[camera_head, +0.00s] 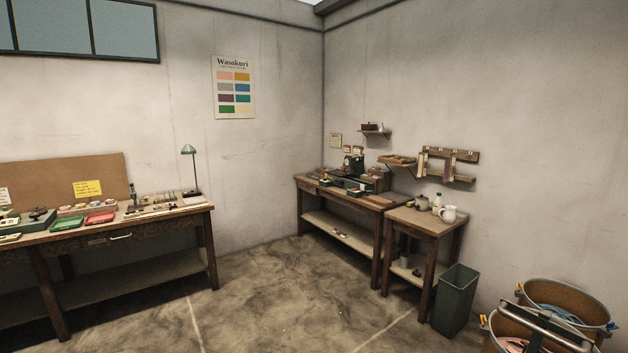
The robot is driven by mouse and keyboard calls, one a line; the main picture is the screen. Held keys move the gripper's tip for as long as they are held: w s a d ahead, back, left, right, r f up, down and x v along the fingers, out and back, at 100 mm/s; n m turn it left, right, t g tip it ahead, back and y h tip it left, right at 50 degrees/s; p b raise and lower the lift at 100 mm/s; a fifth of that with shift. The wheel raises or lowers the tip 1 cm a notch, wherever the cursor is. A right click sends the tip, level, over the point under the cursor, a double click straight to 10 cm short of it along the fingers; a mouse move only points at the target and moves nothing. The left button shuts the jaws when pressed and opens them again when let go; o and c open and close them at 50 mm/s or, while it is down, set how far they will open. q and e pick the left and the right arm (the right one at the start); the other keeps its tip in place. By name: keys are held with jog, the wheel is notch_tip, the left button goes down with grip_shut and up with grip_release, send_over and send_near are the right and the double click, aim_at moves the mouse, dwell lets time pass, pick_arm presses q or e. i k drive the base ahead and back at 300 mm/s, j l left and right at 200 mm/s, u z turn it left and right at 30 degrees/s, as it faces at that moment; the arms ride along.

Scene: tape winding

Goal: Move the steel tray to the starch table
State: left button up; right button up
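I cannot make out a steel tray for certain in the head view. A small wooden table (425,221) at the right wall carries a few small pots (422,203) and a white pitcher (449,214); it may be the starch table, but no label shows. Its lower shelf holds a small grey container. Neither of my grippers is in view.
A longer workbench (345,235) with a machine (353,165) adjoins the small table. A green bin (455,299) stands at its right. Round tubs (560,300) and a metal bar fill the lower right. A desk (150,228) with a lamp stands left. The middle floor is clear.

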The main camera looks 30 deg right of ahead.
aim_at(413, 217)
jog(key=i+z, duration=0.15)
jog(key=i, duration=2.1)
jog(key=i+j+z, duration=0.15)
jog(key=i, duration=0.25)
jog(key=i+j+z, duration=0.15)
jog(key=i, duration=0.25)
jog(key=i+z, duration=0.45)
jog(key=i, duration=0.5)
jog(key=i+z, duration=0.2)
jog(key=i, duration=0.85)
jog(key=i+u, duration=0.1)
jog(key=i, duration=0.45)
jog(key=i+l, duration=0.15)
jog(key=i, duration=0.4)
jog(key=u, duration=0.05)
